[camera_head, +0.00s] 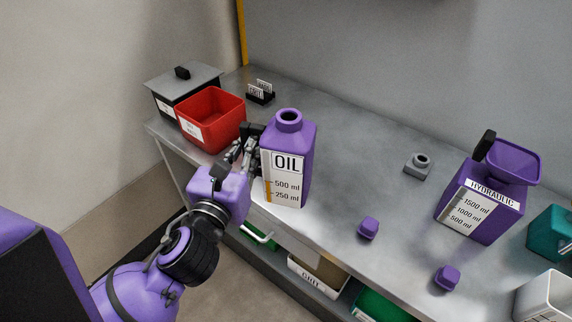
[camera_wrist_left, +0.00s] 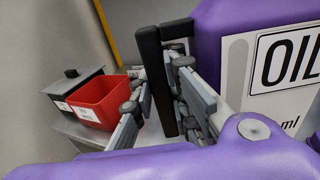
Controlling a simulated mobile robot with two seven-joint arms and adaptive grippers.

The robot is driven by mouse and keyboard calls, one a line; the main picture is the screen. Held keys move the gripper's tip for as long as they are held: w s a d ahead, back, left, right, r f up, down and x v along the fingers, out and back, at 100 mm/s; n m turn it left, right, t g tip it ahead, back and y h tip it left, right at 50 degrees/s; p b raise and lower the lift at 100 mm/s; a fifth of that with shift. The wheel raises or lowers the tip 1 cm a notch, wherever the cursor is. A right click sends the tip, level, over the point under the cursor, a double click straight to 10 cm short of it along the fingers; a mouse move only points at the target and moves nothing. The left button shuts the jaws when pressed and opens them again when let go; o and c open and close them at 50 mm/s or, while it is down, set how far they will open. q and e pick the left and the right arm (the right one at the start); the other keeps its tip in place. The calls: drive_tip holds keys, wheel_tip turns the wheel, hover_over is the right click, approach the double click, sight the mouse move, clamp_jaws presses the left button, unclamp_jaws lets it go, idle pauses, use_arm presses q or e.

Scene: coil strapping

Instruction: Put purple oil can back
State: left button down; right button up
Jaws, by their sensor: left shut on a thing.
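The purple oil can (camera_head: 289,150) has an open round neck and a white OIL label with ml marks. It stands upright at the front edge of the bench; I cannot tell whether its base touches the top. My left gripper (camera_head: 246,150) is shut on the can's black handle, on its left side. In the left wrist view the fingers (camera_wrist_left: 160,95) are around the black handle, and the can (camera_wrist_left: 215,40) fills the right side. My right gripper is not in view.
A red bin (camera_head: 212,119) and a dark lidded box (camera_head: 182,84) stand left on the grey bench (camera_head: 360,150). Two purple caps (camera_head: 368,228) (camera_head: 447,278), a small grey part (camera_head: 418,166) and a purple HYDRAULIC can (camera_head: 480,205) with a funnel are right. The bench middle is clear.

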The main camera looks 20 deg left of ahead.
use_arm(q)
drive_tip(key=w+d+f+b, duration=0.2)
drive_tip(key=w+f, duration=0.9)
drive_tip(key=shift+w+f, duration=0.25)
drive_tip(key=shift+f, duration=0.05)
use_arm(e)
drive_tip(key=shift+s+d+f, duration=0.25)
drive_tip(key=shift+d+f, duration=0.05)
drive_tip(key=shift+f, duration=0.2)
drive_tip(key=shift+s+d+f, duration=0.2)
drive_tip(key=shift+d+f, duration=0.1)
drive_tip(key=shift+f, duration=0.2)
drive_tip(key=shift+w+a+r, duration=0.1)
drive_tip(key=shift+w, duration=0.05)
use_arm(q)
drive_tip(key=shift+f, duration=0.15)
drive_tip(key=c, duration=2)
unclamp_jaws()
drive_tip(key=shift+f, duration=0.15)
drive_tip(key=shift+c, duration=0.2)
drive_tip(key=o, duration=0.3)
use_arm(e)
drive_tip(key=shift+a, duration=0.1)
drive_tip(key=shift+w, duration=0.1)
